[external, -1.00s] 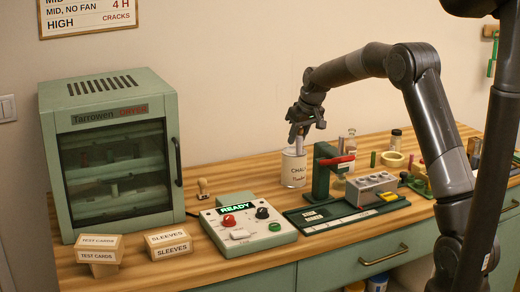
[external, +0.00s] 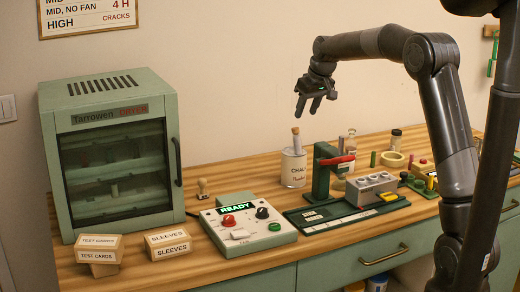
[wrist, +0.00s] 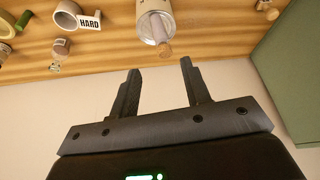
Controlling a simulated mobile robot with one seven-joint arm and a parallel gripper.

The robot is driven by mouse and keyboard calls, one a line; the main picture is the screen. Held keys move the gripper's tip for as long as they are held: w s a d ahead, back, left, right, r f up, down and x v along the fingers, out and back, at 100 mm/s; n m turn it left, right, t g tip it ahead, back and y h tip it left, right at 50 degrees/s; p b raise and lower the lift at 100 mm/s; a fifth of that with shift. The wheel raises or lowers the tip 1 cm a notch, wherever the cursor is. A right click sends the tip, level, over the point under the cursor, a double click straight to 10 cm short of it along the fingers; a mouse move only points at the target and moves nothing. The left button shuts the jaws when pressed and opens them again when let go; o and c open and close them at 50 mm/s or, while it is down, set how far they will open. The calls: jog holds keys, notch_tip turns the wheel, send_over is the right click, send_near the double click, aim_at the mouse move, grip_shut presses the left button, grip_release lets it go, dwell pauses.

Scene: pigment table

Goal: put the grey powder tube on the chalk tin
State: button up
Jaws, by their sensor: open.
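The chalk tin (external: 293,169) is a white labelled can standing on the wooden bench behind the control box. A small grey tube with a tan top (external: 296,139) stands upright on the tin, apart from my gripper. My gripper (external: 315,110) is open and empty, above and slightly right of the tin. In the wrist view the tin (wrist: 154,14) and the tube's tan end (wrist: 165,48) show beyond the two spread fingers (wrist: 158,75).
A green press (external: 322,172) with a red handle stands right of the tin, beside a grey block with holes (external: 372,186). A control box (external: 248,226) reading READY and a green dryer (external: 110,150) are to the left. A stamp (external: 203,188) stands between.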

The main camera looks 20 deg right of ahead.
jog(key=s+r+m, duration=0.1)
jog(key=s+r, duration=0.2)
jog(key=s, duration=0.9)
jog(key=s+r, duration=0.4)
jog(key=s, duration=0.8)
jog(key=s+f, duration=0.4)
jog(key=s, duration=0.5)
jog(key=s+d+f+m+t, duration=0.1)
jog(key=s+f, duration=0.2)
jog(key=s, duration=0.6)
jog(key=shift+s+d+f+h, duration=0.2)
jog(key=shift+f+h, duration=0.2)
